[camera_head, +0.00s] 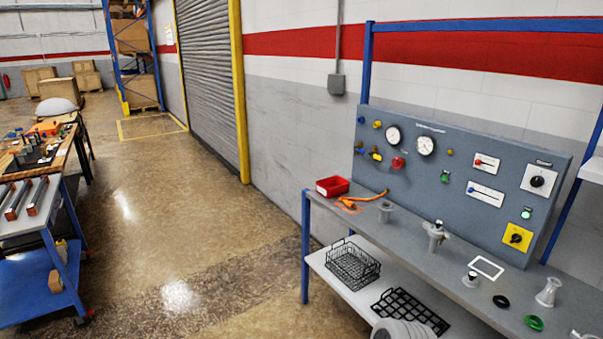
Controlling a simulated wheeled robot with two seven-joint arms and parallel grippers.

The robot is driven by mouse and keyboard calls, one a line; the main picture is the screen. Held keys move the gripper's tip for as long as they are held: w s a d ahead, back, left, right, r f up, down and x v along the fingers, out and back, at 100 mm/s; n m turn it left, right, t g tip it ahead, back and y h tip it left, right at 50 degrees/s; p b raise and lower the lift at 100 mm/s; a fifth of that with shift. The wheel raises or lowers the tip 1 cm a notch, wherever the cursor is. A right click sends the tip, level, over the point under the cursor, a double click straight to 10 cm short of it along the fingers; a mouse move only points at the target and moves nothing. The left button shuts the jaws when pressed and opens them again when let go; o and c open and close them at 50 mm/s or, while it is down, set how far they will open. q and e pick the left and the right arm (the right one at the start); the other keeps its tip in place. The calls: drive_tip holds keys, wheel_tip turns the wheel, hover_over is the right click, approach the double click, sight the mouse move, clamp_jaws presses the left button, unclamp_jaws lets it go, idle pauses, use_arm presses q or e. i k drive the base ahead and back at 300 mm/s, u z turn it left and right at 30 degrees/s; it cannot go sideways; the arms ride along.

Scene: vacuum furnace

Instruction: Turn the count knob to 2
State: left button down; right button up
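A grey control panel (440,215) stands upright at the back of the workbench on the right. A black round knob on a white plate (537,181) sits at the panel's upper right, with a small label above it; it looks like the count knob, but the label and marks are too small to read. A second black knob (516,238) sits on a yellow plate lower down. Neither of my grippers is in view, and nothing covers the knobs.
The panel carries two gauges (425,146), a red button (397,162), green buttons and two slider plates. The bench top (400,234) holds a red bin (332,186), orange tool, metal fittings and rings. Wire baskets (353,264) sit below. Open floor lies to the left.

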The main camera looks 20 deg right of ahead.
sight(536, 182)
drive_tip(key=z, duration=1.05)
drive_tip(key=i, duration=0.95)
drive_tip(key=z, duration=0.8)
